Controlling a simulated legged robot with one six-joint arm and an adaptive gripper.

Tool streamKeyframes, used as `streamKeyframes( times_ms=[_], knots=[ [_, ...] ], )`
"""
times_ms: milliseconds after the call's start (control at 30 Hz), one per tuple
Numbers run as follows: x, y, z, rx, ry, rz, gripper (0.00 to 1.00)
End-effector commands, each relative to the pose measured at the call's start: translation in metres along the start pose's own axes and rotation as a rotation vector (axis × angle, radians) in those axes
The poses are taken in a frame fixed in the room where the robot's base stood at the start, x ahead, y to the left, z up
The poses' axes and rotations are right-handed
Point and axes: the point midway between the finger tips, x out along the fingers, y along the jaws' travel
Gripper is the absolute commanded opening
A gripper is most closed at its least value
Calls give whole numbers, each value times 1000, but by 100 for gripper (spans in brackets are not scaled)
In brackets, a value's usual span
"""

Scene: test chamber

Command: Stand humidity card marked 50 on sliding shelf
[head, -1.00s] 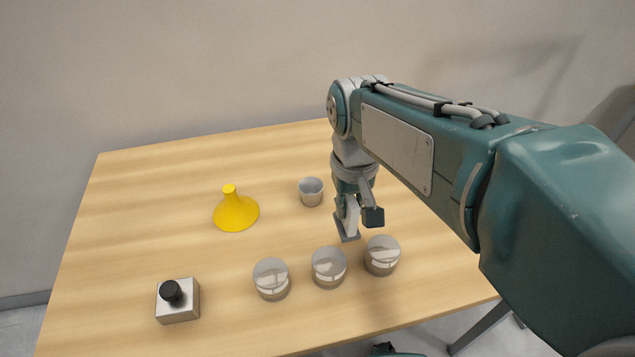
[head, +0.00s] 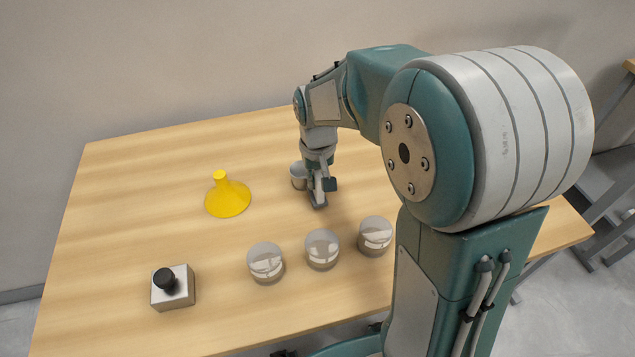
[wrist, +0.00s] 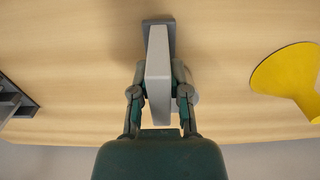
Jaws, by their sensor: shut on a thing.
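My gripper (head: 318,192) is shut on a pale upright slab, which looks like a card (wrist: 158,65), with a darker grey foot (wrist: 150,24) at its lower end. It is held close over the wooden table, and I cannot tell whether the foot touches the top. No number on it can be read. In the wrist view my fingers (wrist: 159,92) press it from both sides. A dark grey frame with openings (wrist: 14,101) shows at the left edge of the wrist view; it may be the shelf, but it is cut off there and does not show in the head view.
A grey cup (head: 297,176) stands close behind my gripper, partly hidden. A yellow funnel (head: 228,197) is to the left. Three clear domed items (head: 266,262) line the front. A metal box with a black knob (head: 172,288) is front left. The table (head: 120,215) is clear at far left.

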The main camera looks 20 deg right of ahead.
Motion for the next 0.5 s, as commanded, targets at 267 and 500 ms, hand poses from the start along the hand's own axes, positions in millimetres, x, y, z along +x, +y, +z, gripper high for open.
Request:
streamKeyframes(
  times_ms=[267,500],
  knots=[
    [14,0,0,0,2,0,0],
    [16,0,0,0,1,0,56]
  ],
)
